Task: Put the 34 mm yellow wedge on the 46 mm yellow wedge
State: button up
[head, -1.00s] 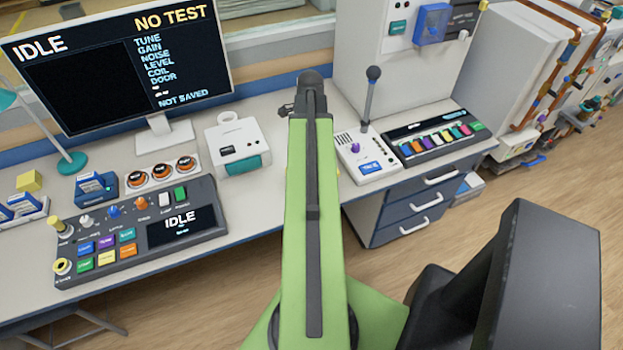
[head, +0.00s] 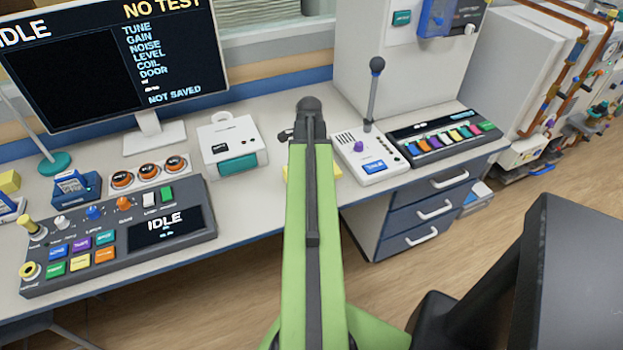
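My forearm reaches up the middle of the picture to a dark joint.
A control console (head: 120,235) and a monitor (head: 110,65) stand on the left. A white box with a teal front (head: 230,145) is left of my arm. A joystick unit (head: 366,158) and a coloured key panel (head: 445,138) are to its right. Drawers (head: 425,210) are below.

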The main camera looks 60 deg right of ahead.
jog(key=shift+r, duration=0.1)
jog(key=c, duration=1.5)
jog(key=r+p, duration=0.5)
jog(key=shift+s+r, duration=0.15)
jog(key=shift+s, duration=0.1)
jog(key=s+d+r+p, duration=0.1)
jog(key=s+r+p, duration=0.4)
jog(key=s, duration=0.6)
jog(key=shift+r+p, duration=0.35)
jog(key=shift+p, duration=0.25)
